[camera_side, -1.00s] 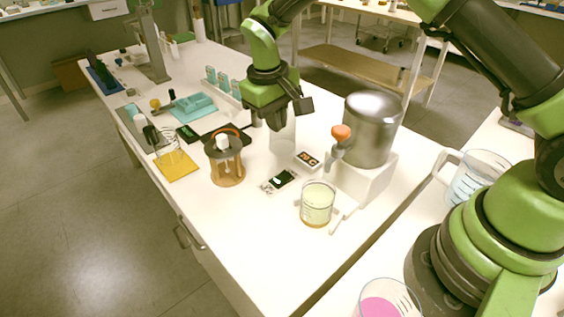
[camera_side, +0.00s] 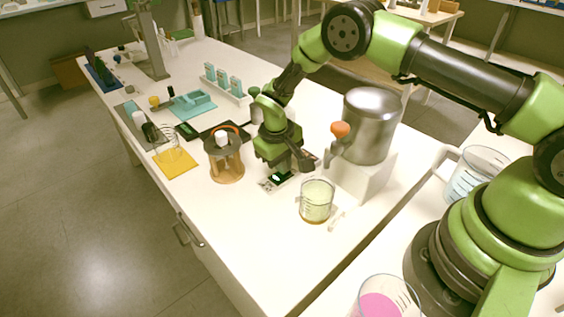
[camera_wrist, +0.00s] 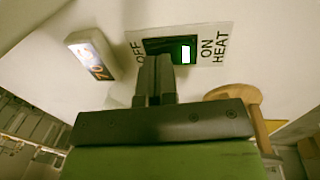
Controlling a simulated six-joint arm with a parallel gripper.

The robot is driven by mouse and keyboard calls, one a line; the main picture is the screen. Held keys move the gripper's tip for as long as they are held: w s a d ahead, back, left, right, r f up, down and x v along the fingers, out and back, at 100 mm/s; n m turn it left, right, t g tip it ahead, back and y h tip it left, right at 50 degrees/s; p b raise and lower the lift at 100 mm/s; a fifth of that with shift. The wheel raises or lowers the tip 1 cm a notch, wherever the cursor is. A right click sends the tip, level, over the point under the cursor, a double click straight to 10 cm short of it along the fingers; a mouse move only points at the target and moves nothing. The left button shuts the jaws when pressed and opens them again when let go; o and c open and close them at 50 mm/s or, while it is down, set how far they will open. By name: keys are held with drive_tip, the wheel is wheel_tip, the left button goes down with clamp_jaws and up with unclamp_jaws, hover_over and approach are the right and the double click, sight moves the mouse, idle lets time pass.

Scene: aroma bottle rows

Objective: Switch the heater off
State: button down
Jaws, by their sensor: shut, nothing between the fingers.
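The heater switch plate (camera_wrist: 222,36) is white, with OFF at one end and ON HEAT at the other in the wrist view. Its dark green slot (camera_wrist: 158,45) holds a white knob (camera_wrist: 186,54), which sits at the ON end. In the side view the switch (camera_side: 278,179) lies on the table, partly hidden by my gripper. My gripper (camera_wrist: 157,60) is shut and empty, pointing down at the switch. Its fingertips overlap the slot's middle and OFF side, beside the knob. I cannot tell whether they touch it.
A small display (camera_wrist: 92,55) with orange digits lies beside the switch. The table's front left is clear.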

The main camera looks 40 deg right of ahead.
drive_tip(key=shift+d+f, duration=0.1)
drive_tip(key=shift+f, duration=0.15)
idle(0.3)
drive_tip(key=shift+a+r, duration=0.15)
drive_tip(key=shift+a, duration=0.7)
wheel_tip(320, 180, up, 14)
drive_tip(key=a, duration=0.2)
